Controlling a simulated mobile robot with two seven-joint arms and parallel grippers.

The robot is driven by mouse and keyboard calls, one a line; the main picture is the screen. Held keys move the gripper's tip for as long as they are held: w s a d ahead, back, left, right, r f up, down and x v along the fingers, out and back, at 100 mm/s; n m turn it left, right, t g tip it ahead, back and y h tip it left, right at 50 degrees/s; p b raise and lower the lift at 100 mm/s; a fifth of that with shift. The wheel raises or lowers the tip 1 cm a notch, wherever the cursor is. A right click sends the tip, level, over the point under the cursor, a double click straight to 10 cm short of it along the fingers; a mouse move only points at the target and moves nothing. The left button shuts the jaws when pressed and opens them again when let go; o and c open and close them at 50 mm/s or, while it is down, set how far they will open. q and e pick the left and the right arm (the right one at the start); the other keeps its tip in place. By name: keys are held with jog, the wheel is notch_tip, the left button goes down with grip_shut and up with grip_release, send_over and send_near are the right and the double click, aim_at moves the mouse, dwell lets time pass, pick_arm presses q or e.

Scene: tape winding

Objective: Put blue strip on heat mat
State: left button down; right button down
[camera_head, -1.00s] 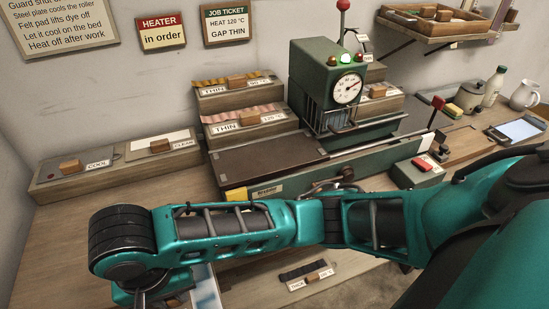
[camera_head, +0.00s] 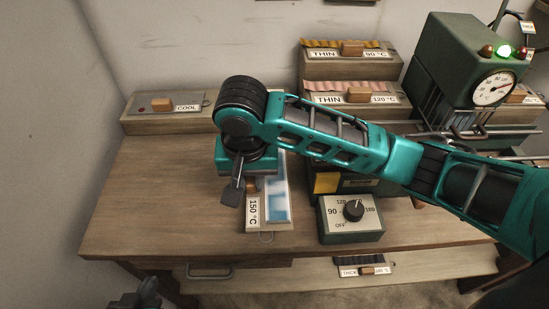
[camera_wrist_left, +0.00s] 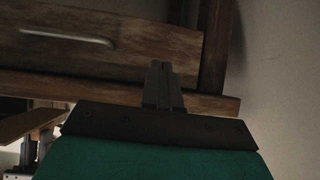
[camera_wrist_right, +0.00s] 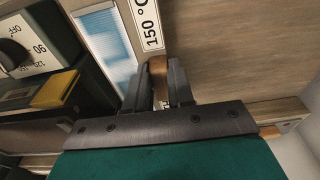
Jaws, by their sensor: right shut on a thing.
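The blue strip (camera_head: 278,205) lies in a pale carrier with a 150 °C label (camera_head: 253,211) on the bench. It also shows in the right wrist view (camera_wrist_right: 112,48). My right gripper (camera_head: 234,188) is over the carrier's left side; in its wrist view (camera_wrist_right: 161,82) it is shut on the carrier's wooden knob (camera_wrist_right: 158,67). My arm hides part of the carrier. My left gripper (camera_head: 145,293) is low at the bottom left, below the bench front; in its wrist view (camera_wrist_left: 162,85) its fingers are together and empty. I cannot make out a heat mat; my right arm covers the middle.
A dial box (camera_head: 351,218) stands right of the carrier. A COOL block (camera_head: 165,122) and stacked THIN strip holders (camera_head: 350,65) are at the back. The green heater machine (camera_head: 465,60) is at right. The bench's left part (camera_head: 150,200) is clear.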

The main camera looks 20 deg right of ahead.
jog(key=w+d, duration=0.4)
jog(key=w, duration=0.1)
jog(key=w+d, duration=0.2)
jog(key=w, duration=0.1)
jog(key=shift+w+d, duration=0.15)
jog(key=shift+d, duration=0.15)
jog(key=shift+f+b, duration=0.4)
jog(key=shift+f, duration=0.3)
notch_tip(320, 180, down, 5)
jog(key=shift+b, duration=0.4)
jog(key=shift+w+f, duration=0.1)
jog(key=shift+f, duration=0.2)
jog(key=c, duration=1)
grip_release()
jog(key=shift+f, duration=0.1)
